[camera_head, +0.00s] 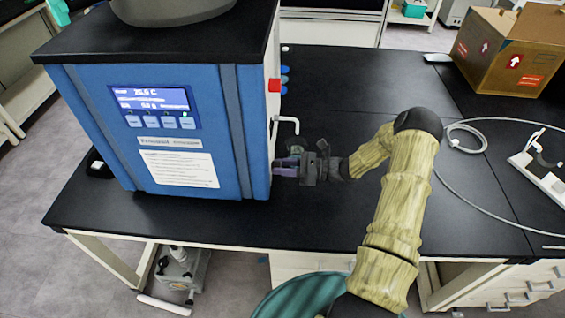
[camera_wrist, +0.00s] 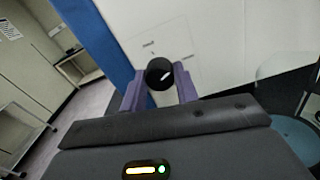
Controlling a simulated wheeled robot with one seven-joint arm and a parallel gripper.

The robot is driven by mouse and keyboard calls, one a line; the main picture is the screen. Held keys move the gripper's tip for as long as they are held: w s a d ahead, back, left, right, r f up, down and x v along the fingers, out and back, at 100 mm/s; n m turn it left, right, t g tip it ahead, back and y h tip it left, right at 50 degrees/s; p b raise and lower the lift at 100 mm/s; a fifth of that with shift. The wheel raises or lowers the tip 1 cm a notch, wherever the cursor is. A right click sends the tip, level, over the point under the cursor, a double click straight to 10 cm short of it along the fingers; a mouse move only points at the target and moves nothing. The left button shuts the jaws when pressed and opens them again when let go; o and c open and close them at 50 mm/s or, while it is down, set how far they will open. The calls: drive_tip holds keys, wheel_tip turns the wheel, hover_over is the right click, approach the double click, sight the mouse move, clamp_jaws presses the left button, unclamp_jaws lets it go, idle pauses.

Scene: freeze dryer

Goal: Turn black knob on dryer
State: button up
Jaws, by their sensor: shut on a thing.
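The freeze dryer (camera_head: 160,125) is a blue and white box with a lit display, standing on the black bench. In the wrist view, the black knob (camera_wrist: 159,74) sits in front of the dryer's white side panel (camera_wrist: 205,35), with a white mark on its face. My gripper (camera_head: 285,167) is at the dryer's right side, low down. Its purple fingers (camera_wrist: 160,88) are on either side of the knob and shut on it. In the head view the knob is hidden by the gripper.
A white bent pipe (camera_head: 287,122) sticks out of the dryer's side just above my gripper, with a red knob (camera_head: 274,85) higher up. A cardboard box (camera_head: 505,55) and a pale cable (camera_head: 465,135) lie to the right. The bench (camera_head: 340,95) behind my arm is clear.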

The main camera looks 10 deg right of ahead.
drive_tip(key=m+p, duration=0.1)
drive_tip(key=m, duration=0.3)
drive_tip(key=shift+p, duration=0.3)
idle(0.3)
drive_tip(key=o, duration=1)
drive_tip(key=shift+c, duration=0.2)
drive_tip(key=shift+d, duration=0.1)
drive_tip(key=b+v, duration=0.3)
drive_tip(key=v, duration=1.4)
drive_tip(key=shift+d+b, duration=0.15)
drive_tip(key=shift+b, duration=0.25)
